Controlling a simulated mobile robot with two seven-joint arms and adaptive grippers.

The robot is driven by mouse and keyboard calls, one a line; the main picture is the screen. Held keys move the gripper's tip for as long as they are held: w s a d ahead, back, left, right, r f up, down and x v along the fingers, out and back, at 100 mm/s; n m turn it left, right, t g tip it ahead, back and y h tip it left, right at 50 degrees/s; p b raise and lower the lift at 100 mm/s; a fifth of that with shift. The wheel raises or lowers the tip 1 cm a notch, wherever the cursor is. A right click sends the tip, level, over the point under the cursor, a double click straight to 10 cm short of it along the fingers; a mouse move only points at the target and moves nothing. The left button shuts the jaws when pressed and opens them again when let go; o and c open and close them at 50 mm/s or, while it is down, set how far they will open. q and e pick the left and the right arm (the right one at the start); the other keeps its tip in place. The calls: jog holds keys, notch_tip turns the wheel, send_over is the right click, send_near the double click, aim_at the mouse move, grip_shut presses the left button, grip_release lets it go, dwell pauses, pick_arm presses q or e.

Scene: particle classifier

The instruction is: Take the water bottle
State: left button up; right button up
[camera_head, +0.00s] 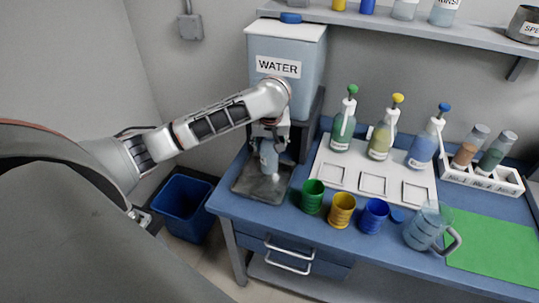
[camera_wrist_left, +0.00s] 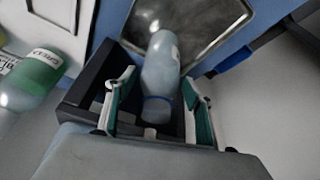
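The water bottle (camera_head: 268,160) is pale blue and translucent. It is on the metal drip tray (camera_head: 246,182) below the water dispenser (camera_head: 312,68), and my left gripper (camera_head: 270,138) is over it from above. In the left wrist view the bottle (camera_wrist_left: 161,68) lies between the two spread fingers of the left gripper (camera_wrist_left: 157,112). A gap shows on each side, so the fingers look open around it and not closed on it. The gripper hides part of the bottle in the head view. My right gripper is in neither view.
Green, yellow and blue cups (camera_head: 342,210) and a clear jug (camera_head: 428,226) stand along the blue table's front. Spray bottles (camera_head: 380,135) stand on a white board behind them. A blue bin (camera_head: 182,208) is on the floor at left.

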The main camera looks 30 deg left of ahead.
pick_arm(q)
jog(key=c, duration=1.2)
grip_shut()
jog(key=shift+r, duration=0.2)
